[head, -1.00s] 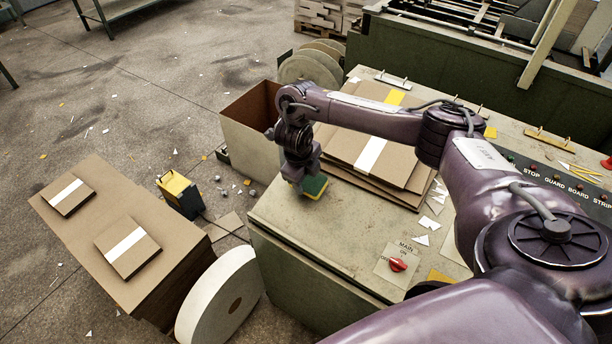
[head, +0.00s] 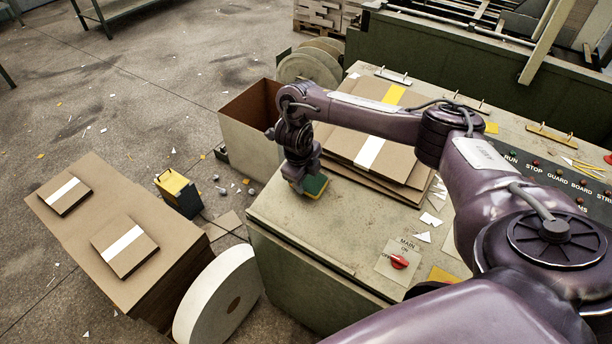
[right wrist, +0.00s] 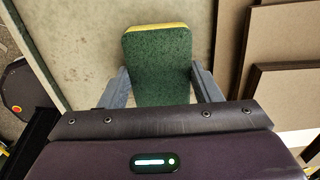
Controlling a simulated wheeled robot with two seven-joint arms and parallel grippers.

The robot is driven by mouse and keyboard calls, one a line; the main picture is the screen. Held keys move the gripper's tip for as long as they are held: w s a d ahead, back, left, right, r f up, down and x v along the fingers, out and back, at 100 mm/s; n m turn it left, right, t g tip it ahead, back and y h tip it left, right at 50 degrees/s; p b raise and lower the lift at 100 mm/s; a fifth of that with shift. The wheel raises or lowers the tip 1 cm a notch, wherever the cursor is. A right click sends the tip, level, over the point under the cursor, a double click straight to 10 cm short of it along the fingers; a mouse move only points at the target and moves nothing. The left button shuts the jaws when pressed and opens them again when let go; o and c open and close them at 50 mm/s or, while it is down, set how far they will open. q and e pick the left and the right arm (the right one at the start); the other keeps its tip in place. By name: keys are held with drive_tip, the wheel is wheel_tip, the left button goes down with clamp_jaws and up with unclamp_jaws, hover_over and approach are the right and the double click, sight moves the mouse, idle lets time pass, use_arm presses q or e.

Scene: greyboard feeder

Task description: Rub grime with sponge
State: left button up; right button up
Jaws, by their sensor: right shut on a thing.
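My right gripper (head: 304,182) is shut on a sponge (head: 315,186) with a dark green face and a yellow layer. In the right wrist view the sponge (right wrist: 158,62) sits between the two grey fingers of the gripper (right wrist: 162,85). The sponge is at the left part of the beige machine top (head: 330,235), low over it; I cannot tell whether it touches. The machine top is mottled with faint stains, and I cannot make out a distinct grime patch; the area under the sponge is hidden. My left gripper is not in view.
Stacked brown boards (head: 350,148) lie right behind the sponge. An open box (head: 250,145) stands beyond the machine's left edge. A red main switch (head: 399,262) and paper scraps (head: 430,219) are at the right. A board stack (head: 95,190) and white roll (head: 215,300) stand left.

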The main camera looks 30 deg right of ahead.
drive_tip(key=shift+s+a+f+p, duration=0.15)
drive_tip(key=shift+s+a+p, duration=0.15)
drive_tip(key=shift+a, duration=0.5)
drive_tip(key=shift+s+a+f+p, duration=0.15)
drive_tip(key=shift+s+a+p, duration=0.15)
drive_tip(key=shift+a, duration=0.45)
drive_tip(key=shift+s+a+f, duration=0.15)
drive_tip(key=shift+a, duration=0.15)
drive_tip(key=shift+f, duration=0.2)
drive_tip(key=shift+w+d+r+b, duration=0.25)
drive_tip(key=shift+d+b, duration=0.25)
drive_tip(key=shift+d, duration=0.3)
drive_tip(key=shift+w+d+r+b, duration=0.1)
drive_tip(key=shift+w+d+b, duration=0.35)
drive_tip(key=shift+d, duration=0.3)
drive_tip(key=shift+d+r, duration=0.15)
drive_tip(key=shift+d, duration=0.25)
